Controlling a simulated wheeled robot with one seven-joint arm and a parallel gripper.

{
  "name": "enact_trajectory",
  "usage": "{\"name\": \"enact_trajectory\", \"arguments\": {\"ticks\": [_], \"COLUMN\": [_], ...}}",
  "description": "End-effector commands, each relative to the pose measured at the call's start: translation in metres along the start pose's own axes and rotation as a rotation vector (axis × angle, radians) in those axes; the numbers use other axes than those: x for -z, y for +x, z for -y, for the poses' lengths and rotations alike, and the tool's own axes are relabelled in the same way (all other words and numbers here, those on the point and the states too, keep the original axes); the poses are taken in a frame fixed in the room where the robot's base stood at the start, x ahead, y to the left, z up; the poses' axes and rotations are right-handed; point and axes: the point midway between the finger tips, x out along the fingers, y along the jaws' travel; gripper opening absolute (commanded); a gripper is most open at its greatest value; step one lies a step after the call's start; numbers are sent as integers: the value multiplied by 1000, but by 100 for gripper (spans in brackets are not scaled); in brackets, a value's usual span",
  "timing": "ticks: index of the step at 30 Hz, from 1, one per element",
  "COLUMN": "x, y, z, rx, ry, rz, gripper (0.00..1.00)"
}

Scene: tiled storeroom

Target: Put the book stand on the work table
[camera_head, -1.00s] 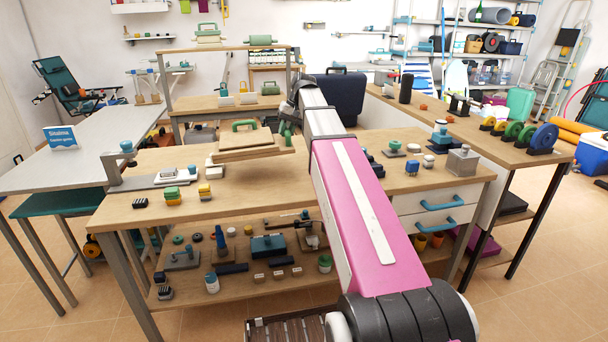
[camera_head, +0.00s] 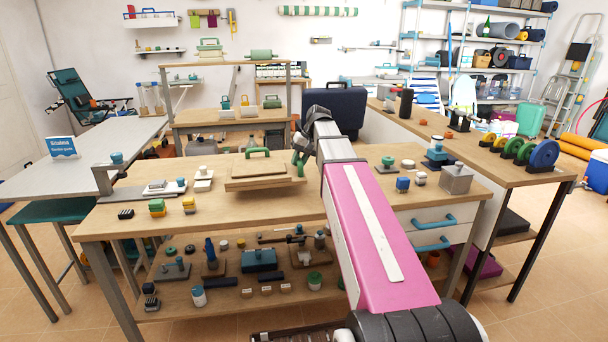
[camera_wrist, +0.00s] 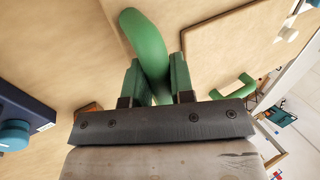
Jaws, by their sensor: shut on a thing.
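The book stand (camera_head: 247,171) looks like stacked flat wooden boards with a green handle on top and a green curved part at its right side. It is over the middle of the wooden work table (camera_head: 330,197); I cannot tell whether it touches the top. My gripper (camera_head: 299,158) is at its right side, partly hidden by my arm. In the wrist view my gripper (camera_wrist: 156,68) has its green jaws shut on the green curved part (camera_wrist: 146,42). The stand's wooden board (camera_wrist: 235,45) and its other green handle show at the right there.
A grey metal block (camera_head: 456,180) and small items stand at the right. The strip of tabletop in front of the stand is clear. A dark blue case (camera_head: 335,108) is behind.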

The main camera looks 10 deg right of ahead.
Motion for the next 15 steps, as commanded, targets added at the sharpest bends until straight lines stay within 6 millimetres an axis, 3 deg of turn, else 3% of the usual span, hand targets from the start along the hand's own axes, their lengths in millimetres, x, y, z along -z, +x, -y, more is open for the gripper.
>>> {"name": "enact_trajectory", "arguments": {"ticks": [4,11,15], "x": [4,5,4], "y": [3,7,22], "z": [-20,-28,-34], "rx": [2,2,2], "ry": [0,-1,-1], "rz": [0,0,0], "gripper": [0,0,0]}}
